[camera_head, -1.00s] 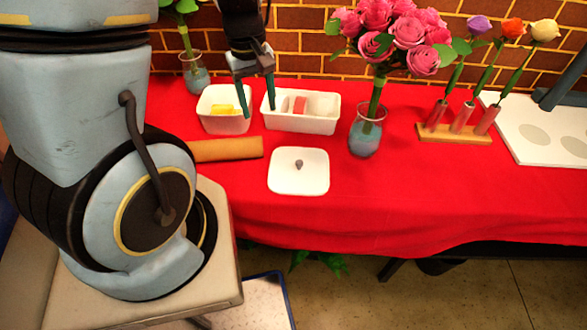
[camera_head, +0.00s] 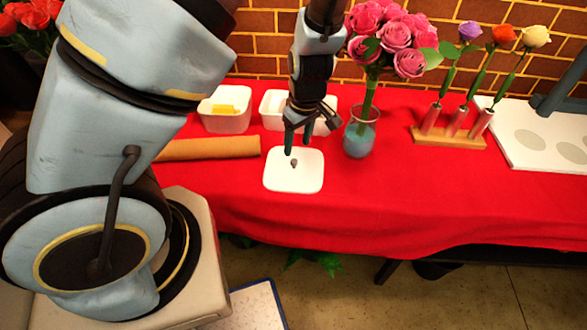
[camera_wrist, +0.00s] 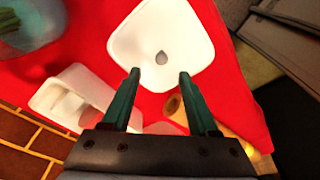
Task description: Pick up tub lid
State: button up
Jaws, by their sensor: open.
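The tub lid (camera_head: 294,178) is a white rounded square with a small grey knob (camera_head: 293,163) on top. It lies flat on the red tablecloth near the front of the table. My gripper (camera_head: 298,150) is open and empty, with green fingers pointing down over the lid's back part. In the wrist view the lid (camera_wrist: 180,28) lies beyond my open fingertips (camera_wrist: 159,74), and its knob (camera_wrist: 162,58) shows between them in the picture, apart from both fingers.
A white tub with a yellow block (camera_head: 224,108) and a divided white tub (camera_head: 271,108) stand behind the lid. A brown roll (camera_head: 207,148) lies to the left. A glass vase (camera_head: 360,138) of pink roses stands close on the right. A wooden flower stand (camera_head: 450,140) is further right.

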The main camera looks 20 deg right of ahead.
aim_at(294, 161)
jog(key=shift+w+a+f, duration=0.15)
jog(key=shift+w+f, duration=0.05)
jog(key=shift+f, duration=1.4)
jog(key=shift+w+a+f, duration=0.1)
jog(key=shift+w+f, duration=0.05)
jog(key=shift+f, duration=1.45)
jog(key=shift+c, duration=0.2)
grip_shut()
